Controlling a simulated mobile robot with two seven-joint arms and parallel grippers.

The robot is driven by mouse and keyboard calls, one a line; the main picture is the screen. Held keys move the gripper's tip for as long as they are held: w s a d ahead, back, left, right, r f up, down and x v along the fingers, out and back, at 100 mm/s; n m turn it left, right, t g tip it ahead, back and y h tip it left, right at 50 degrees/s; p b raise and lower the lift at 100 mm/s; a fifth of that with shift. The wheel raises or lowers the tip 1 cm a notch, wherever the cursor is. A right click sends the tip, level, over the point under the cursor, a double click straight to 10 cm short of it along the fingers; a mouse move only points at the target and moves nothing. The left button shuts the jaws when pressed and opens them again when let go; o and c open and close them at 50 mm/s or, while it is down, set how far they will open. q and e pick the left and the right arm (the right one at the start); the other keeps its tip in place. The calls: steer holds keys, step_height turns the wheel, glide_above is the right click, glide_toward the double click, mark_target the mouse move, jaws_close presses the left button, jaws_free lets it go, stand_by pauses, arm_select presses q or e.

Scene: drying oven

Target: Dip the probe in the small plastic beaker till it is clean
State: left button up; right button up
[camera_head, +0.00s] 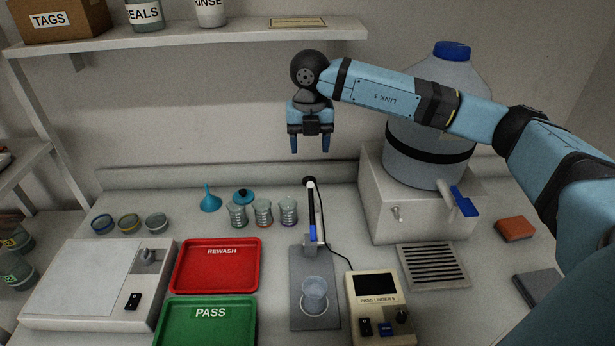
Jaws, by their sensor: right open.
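The small plastic beaker (314,294) is clear and stands upright on a grey stand plate (301,262), in front of the stand's post. The probe (312,215) looks like the dark, slim upright piece with a white top and a blue lower part, just behind the beaker. A black cable runs from it to a meter (376,305) marked "PASS UNDER 5". The probe's tip is hard to make out. My right gripper (310,147) is open and empty, pointing down, above and behind the probe, apart from it. My left gripper is not in view.
A large water carboy (428,160) with a blue tap stands on a block at right, near a drain grate (433,265). Red REWASH (216,266) and green PASS (207,325) trays lie left of the stand. Several glass jars (263,212) and a blue funnel (210,198) stand behind. A shelf (200,37) spans above.

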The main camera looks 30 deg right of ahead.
mark_target(309, 178)
step_height(309, 178, down, 10)
steer(key=shift+f+p, duration=0.1)
steer(key=shift+p, duration=0.4)
jaws_close()
